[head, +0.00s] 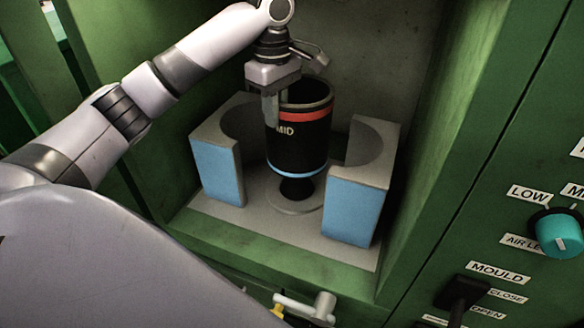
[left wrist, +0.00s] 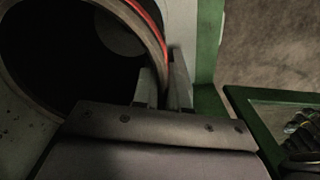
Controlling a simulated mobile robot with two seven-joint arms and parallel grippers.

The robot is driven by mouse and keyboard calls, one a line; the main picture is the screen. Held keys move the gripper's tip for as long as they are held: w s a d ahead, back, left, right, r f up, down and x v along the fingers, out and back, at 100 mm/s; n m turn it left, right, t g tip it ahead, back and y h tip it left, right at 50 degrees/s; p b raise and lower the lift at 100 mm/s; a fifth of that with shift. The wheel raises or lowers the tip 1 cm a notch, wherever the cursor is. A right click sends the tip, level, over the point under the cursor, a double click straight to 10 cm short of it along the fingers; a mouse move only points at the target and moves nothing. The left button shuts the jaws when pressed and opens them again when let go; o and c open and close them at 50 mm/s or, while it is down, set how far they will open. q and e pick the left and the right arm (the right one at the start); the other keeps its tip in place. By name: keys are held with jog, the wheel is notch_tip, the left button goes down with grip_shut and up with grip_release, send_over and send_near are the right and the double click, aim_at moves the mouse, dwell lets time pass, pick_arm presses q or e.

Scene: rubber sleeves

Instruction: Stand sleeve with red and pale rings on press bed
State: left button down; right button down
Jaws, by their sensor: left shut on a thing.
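The black sleeve (head: 299,138) has a red ring near its top, a pale blue ring near its bottom and the word MID on its side. It is upright between the two mould halves, over a dark narrow post on the round base of the press bed (head: 250,222). I cannot tell whether it rests on the post. My left gripper (head: 273,105) is shut on the sleeve's wall at the rim. In the left wrist view the fingers (left wrist: 160,92) straddle the wall beside the sleeve's open mouth (left wrist: 75,60). My right gripper is not in view.
Blue-faced mould halves stand apart, left (head: 217,172) and right (head: 352,208) of the sleeve. Green cabinet walls enclose the bay. A panel on the right has a teal knob (head: 558,233) and a black MOULD lever (head: 463,291). A pale handle (head: 305,307) sits below the bed.

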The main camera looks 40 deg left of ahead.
aim_at(277, 150)
pick_arm(q)
jog(key=shift+f, duration=4.7)
jog(key=c, duration=1.5)
grip_release()
jog(key=shift+f, duration=0.15)
jog(key=o, duration=0.4)
jog(key=shift+c, duration=0.2)
notch_tip(277, 150, up, 12)
jog(key=shift+s+r, duration=0.1)
jog(key=shift+r, duration=0.1)
jog(key=shift+s+d+f, duration=0.1)
